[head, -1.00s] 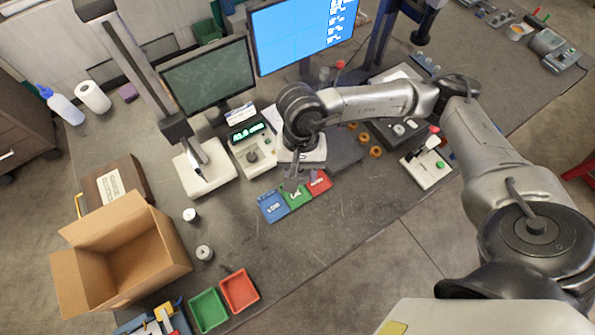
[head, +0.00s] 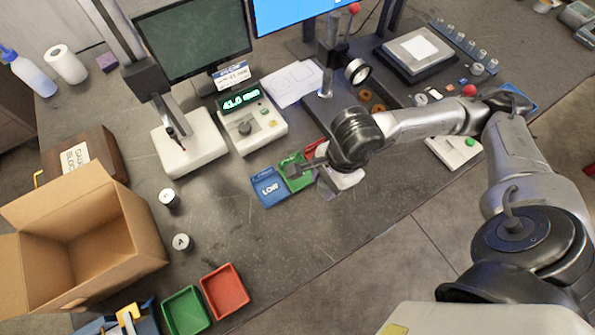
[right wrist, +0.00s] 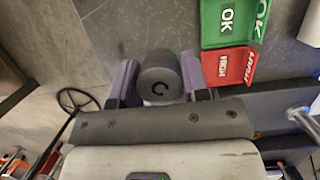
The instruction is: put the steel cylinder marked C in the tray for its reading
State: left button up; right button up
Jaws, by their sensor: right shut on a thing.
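The steel cylinder marked C (right wrist: 159,80) is held between the two fingers of my right gripper (right wrist: 157,84), its lettered end facing the wrist camera. In the head view my right gripper (head: 296,171) reaches in from the right, over the row of trays. The row has a blue LOW tray (head: 268,188), a green OK tray (head: 299,181) and a red HIGH tray (head: 313,149), partly hidden by my arm. In the wrist view the green tray (right wrist: 227,20) and red tray (right wrist: 228,66) lie right of the cylinder. The gauge readout (head: 240,101) appears to show 41.0 mm. My left gripper is out of view.
A cylinder marked A (head: 181,242) and another cylinder (head: 168,198) stand on the table at left. The gauge stand (head: 188,146) is behind them. An open cardboard box (head: 135,226), plain green (head: 186,309) and red (head: 225,290) bins occupy the front left.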

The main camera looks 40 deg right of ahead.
jog(key=shift+w+d+f+b, duration=0.15)
jog(key=shift+w+f+b, duration=0.65)
jog(key=shift+b, duration=2.7)
jog(key=w+f, duration=0.1)
jog(key=w, duration=0.1)
jog(key=w+f, duration=0.1)
jog(key=w, duration=0.2)
jog(key=w+d+f+p, duration=0.1)
jog(key=w+f, duration=0.1)
jog(key=shift+w, duration=0.35)
jog(key=shift+w+d+f, duration=0.1)
jog(key=shift+w+f, duration=0.3)
jog(key=shift+w, duration=0.25)
jog(key=shift+f, duration=2.1)
jog(key=shift+f, duration=0.15)
jog(key=o, duration=0.9)
